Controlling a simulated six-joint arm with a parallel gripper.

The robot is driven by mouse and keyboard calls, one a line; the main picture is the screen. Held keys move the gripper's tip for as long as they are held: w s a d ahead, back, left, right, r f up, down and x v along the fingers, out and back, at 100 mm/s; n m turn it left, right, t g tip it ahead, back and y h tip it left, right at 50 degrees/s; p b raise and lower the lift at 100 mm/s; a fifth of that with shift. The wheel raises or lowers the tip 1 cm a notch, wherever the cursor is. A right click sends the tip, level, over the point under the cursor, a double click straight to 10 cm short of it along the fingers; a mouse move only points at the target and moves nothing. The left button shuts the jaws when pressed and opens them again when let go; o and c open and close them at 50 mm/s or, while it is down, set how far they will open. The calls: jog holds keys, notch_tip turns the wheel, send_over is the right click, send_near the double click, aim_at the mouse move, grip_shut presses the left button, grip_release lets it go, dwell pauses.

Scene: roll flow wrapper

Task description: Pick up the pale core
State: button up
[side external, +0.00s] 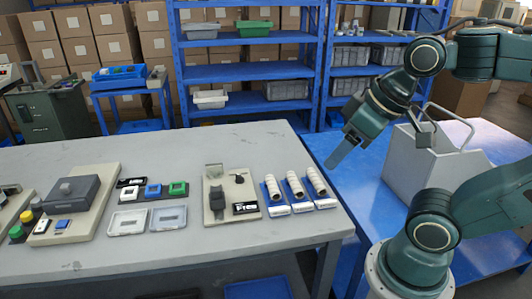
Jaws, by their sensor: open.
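Several small pale ring-shaped or cylindrical pieces lie in rows on three blue holders at the right end of the grey table; I take these as the pale cores, but cannot single one out. The left row (273,187), the middle row (295,186) and the right row (316,181) each have a white label at the front. My gripper (337,160) is open and empty, hanging tilted above and to the right of the rows, apart from them. Its fingers overlap in this view, so the gap is hard to see.
A beige plate (220,219) with a dark device stands left of the rows. A grey housing with a handle (430,165) stands on a blue surface at right. The table's back middle is clear.

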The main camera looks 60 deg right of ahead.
jog(key=w, duration=0.1)
jog(key=m+g+y, duration=0.3)
jog(key=m, duration=0.6)
send_over(316, 175)
jog(key=s+d, duration=0.1)
jog(key=shift+d+f, duration=0.2)
jog(key=shift+f, duration=12.1)
jog(key=shift+x, duration=2.55)
jog(key=shift+s+d, duration=0.1)
